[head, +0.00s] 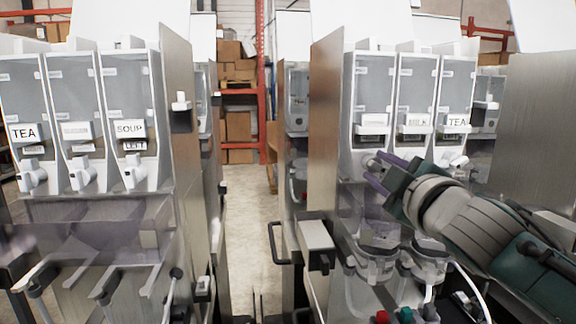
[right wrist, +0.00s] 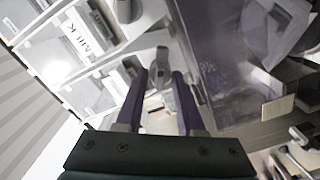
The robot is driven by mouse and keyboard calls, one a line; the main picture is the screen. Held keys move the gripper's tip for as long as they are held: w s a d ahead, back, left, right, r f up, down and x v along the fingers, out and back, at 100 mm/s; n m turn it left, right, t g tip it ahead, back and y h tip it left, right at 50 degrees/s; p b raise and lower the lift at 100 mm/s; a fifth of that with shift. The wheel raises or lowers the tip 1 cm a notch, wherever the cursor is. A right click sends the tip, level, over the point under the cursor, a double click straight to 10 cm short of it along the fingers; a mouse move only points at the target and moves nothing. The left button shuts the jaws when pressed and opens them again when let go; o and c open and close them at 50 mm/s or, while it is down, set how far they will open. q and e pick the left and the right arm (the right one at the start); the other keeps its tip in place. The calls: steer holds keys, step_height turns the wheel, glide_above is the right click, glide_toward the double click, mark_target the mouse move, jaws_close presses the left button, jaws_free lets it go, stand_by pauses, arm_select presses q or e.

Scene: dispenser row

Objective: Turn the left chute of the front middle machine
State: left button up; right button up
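The machine at centre right in the head view has three clear canisters (head: 375,92) side by side, the middle one labelled MILK and the right one TEA. Its left chute (head: 369,158) is a small white spout below the left canister, partly hidden by my gripper. My right gripper (head: 373,170) reaches in from the right, with its purple fingers at this chute. In the right wrist view, the fingers (right wrist: 160,76) are apart, with a pale spout (right wrist: 160,58) between and just beyond their tips. I see gaps on both sides of it. My left gripper is out of view.
A second machine with TEA and SOUP canisters (head: 125,90) stands at left, with several white chutes. A metal side panel (head: 325,125) stands close left of the right machine. Clear cups (head: 377,262) sit below its chutes. An aisle floor (head: 245,215) is free between the machines.

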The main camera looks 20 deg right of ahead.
jaws_close()
